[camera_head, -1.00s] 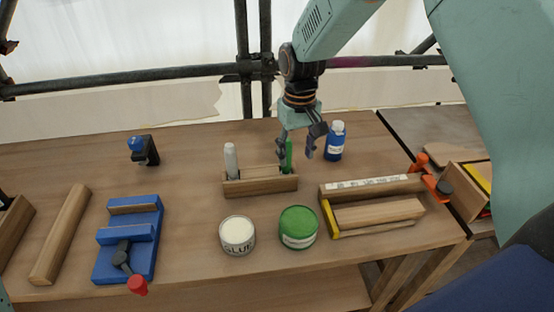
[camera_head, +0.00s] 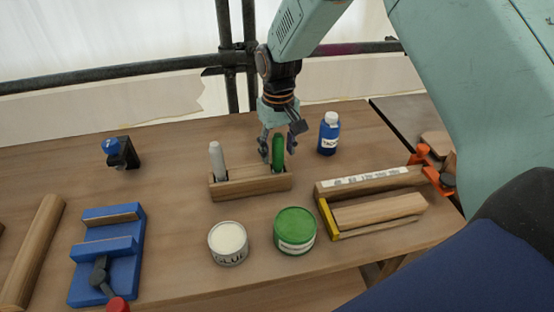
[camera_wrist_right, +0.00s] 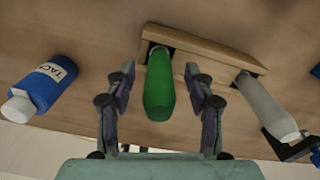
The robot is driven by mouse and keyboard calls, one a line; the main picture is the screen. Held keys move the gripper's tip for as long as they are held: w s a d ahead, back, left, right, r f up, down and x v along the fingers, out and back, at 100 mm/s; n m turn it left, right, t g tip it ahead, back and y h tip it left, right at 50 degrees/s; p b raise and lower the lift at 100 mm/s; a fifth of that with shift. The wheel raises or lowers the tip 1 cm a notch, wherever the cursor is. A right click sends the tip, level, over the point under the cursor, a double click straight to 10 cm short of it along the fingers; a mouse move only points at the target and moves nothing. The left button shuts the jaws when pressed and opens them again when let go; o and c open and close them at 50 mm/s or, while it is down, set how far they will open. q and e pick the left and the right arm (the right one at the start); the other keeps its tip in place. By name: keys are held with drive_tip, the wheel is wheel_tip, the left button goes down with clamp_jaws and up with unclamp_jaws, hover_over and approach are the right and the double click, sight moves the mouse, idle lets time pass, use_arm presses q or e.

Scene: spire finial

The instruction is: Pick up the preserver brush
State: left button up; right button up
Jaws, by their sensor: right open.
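The preserver brush, with a green handle (camera_head: 278,152), stands upright in the right end of a wooden holder (camera_head: 250,185). In the right wrist view the green handle (camera_wrist_right: 158,88) lies between my two open fingers, with a gap visible on each side. My right gripper (camera_head: 279,150) is open around the handle from above, and it also shows in the right wrist view (camera_wrist_right: 160,98). A grey-handled brush (camera_head: 217,160) stands in the left end of the same holder. The brushes' lower ends are hidden in the holder. My left gripper is not in view.
A blue bottle (camera_head: 329,134) stands right of the gripper. A glue tin (camera_head: 228,243) and a green tin (camera_head: 295,231) stand in front of the holder. A blue vise (camera_head: 106,255) sits left.

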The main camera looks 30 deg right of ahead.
sight(277, 158)
wheel_tip(277, 158, down, 3)
drive_tip(key=shift+w+a+r, duration=0.15)
drive_tip(key=shift+f, duration=0.3)
drive_tip(key=shift+s+d+f, duration=0.1)
drive_tip(key=shift+s+d, duration=0.15)
drive_tip(key=shift+d, duration=0.05)
drive_tip(key=shift+w+a, duration=0.2)
drive_tip(key=shift+a, duration=0.05)
drive_tip(key=shift+c, duration=1.2)
drive_tip(key=shift+s+d, duration=0.1)
drive_tip(key=shift+d, duration=0.1)
drive_tip(key=c, duration=0.6)
drive_tip(key=shift+a, duration=0.1)
clamp_jaws()
